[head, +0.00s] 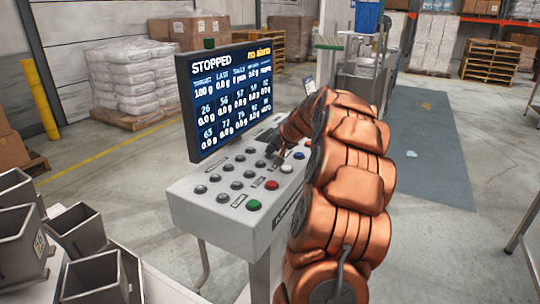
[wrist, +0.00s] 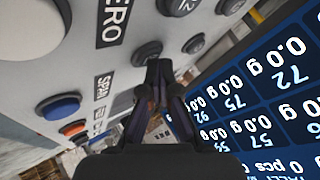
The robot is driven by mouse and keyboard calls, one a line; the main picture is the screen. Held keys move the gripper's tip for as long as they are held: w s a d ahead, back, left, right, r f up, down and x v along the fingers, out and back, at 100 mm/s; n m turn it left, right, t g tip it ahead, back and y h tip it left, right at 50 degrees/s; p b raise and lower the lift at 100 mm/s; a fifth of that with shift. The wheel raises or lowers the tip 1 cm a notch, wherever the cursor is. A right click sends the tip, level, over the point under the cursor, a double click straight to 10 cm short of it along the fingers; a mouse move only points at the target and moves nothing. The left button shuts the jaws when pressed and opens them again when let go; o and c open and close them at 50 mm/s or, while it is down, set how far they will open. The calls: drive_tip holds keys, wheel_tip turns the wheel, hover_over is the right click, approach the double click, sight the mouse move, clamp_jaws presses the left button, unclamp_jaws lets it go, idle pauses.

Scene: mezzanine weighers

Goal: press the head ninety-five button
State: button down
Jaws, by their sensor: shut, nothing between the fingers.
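A grey console (head: 205,210) carries rows of dark round buttons, with green, red, white and blue buttons along its front. My gripper (head: 272,147) is over the panel's far right part, partly hidden by my arm. In the wrist view my gripper (wrist: 160,68) is shut and empty, its tips beside a dark button (wrist: 147,52) near the ZERO and SPAN labels. I cannot tell whether they touch. The screen (wrist: 265,95) lists a head 95 at 0.0 g. No 95 label is readable on the buttons, so I cannot tell which is head ninety-five.
The upright display (head: 225,100) reads STOPPED and rises behind the buttons. Grey weigh bins (head: 75,230) stand at the lower left. Wrapped stacks of sacks (head: 130,80) and pallets are farther back. The floor to the right is open, with a grey mat (head: 425,150).

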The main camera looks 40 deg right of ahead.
sight(272, 155)
idle(0.3)
drive_tip(key=shift+r+p, duration=0.35)
drive_tip(key=shift+r, duration=0.5)
drive_tip(key=shift+r+p, duration=1.05)
drive_tip(key=shift+r, duration=1.45)
